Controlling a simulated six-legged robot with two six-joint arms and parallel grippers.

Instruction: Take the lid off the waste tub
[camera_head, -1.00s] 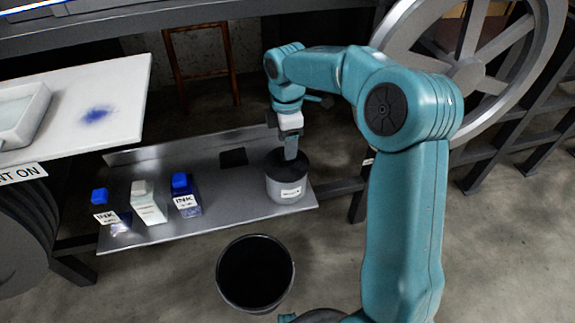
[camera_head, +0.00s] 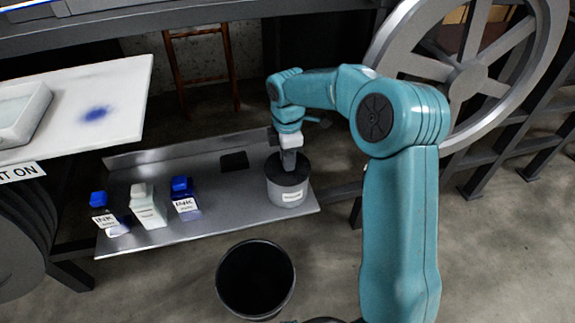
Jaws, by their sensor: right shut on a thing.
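The waste tub (camera_head: 285,196) is a squat grey round tub with a pale label on its front. It stands at the right end of the metal shelf. Its dark round lid (camera_head: 275,171) sits at the top of the tub; I cannot tell whether there is a gap below it. My right gripper (camera_head: 289,164) points down from above and is shut on the lid at its middle; the grip itself is small and partly hidden. My left gripper is not in view.
Two blue-capped ink bottles (camera_head: 185,203) and a white bottle (camera_head: 148,212) stand on the metal shelf (camera_head: 235,205) left of the tub. A dark open bucket (camera_head: 256,240) stands on the floor in front. A large spoked wheel (camera_head: 475,80) is at the right.

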